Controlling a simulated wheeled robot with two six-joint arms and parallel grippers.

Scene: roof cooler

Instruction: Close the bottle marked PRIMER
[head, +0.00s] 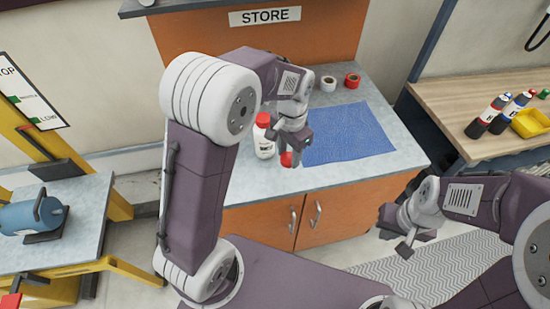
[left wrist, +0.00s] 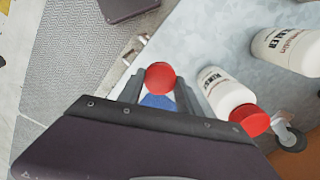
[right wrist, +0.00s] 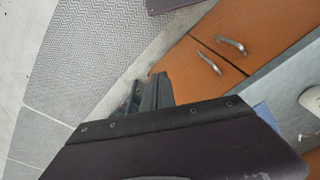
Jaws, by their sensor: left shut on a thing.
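My left gripper (head: 287,158) is shut on a loose red cap (left wrist: 160,77), held between its fingertips over the counter; the cap also shows in the head view (head: 286,160). A white bottle (head: 264,147) with a red cap on top stands just left of the gripper; in the left wrist view this appears as the nearer bottle (left wrist: 222,90), its print too small to read surely. A second white bottle (left wrist: 288,50) shows at the right edge there, its top out of frame. My right gripper (right wrist: 150,93) is empty, fingers together, in front of the cabinet.
A blue mat (head: 350,133) lies on the grey counter (head: 235,185), with white tape (head: 328,84) and red tape (head: 352,80) behind it. A wooden bench (head: 455,95) at right holds dark bottles and a yellow bin (head: 532,123). A blue machine (head: 30,217) stands at left.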

